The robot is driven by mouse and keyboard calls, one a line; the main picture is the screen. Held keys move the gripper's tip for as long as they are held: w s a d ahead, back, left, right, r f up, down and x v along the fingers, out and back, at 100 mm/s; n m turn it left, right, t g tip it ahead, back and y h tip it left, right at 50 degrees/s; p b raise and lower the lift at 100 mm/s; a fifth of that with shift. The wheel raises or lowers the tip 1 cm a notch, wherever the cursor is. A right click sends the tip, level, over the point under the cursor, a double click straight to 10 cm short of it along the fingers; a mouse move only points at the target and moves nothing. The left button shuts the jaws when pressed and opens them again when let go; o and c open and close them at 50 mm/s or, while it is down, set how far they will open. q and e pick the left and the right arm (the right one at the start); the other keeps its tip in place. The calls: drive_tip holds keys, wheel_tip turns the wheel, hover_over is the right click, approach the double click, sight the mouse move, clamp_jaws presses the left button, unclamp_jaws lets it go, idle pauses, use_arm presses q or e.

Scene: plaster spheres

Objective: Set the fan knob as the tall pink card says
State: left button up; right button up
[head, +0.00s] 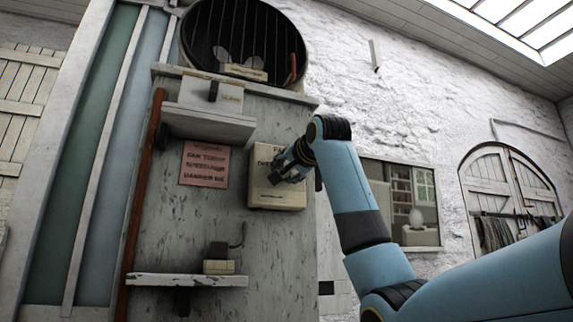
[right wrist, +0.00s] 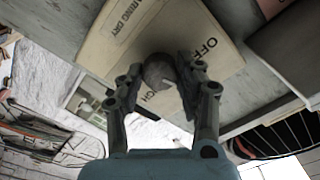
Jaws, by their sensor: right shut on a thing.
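The tall pink card (head: 204,163) hangs on the grey panel, left of the cream fan box (head: 265,195). Its dark print mentions the fan today, speed and damper, but the setting is too small to read surely. My right gripper (head: 285,168) is at the front of the box and hides the knob there. In the right wrist view, its fingers are shut on the round grey knob (right wrist: 158,70). A pale mark shows on the knob's lower right. The box face (right wrist: 105,50) shows "OFF" to the knob's right and partly hidden lettering ending "GH" below. My left gripper is out of view.
An upper shelf (head: 208,125) juts out above the card, and a lower shelf (head: 165,280) holds a small block-like object (head: 218,266). A round barred fan opening (head: 243,35) is above. A window (head: 415,200) is to the right.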

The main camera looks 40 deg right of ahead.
drive_tip(key=m+p, duration=0.1)
drive_tip(key=m, duration=0.2)
drive_tip(key=shift+r+m, duration=0.15)
drive_tip(key=shift+m, duration=0.15)
drive_tip(key=shift+m+p, duration=1.05)
drive_tip(key=shift+m, duration=4.55)
drive_tip(key=shift+f, duration=0.2)
drive_tip(key=o, duration=1.1)
drive_tip(key=shift+o, duration=0.2)
drive_tip(key=shift+s+r, duration=0.1)
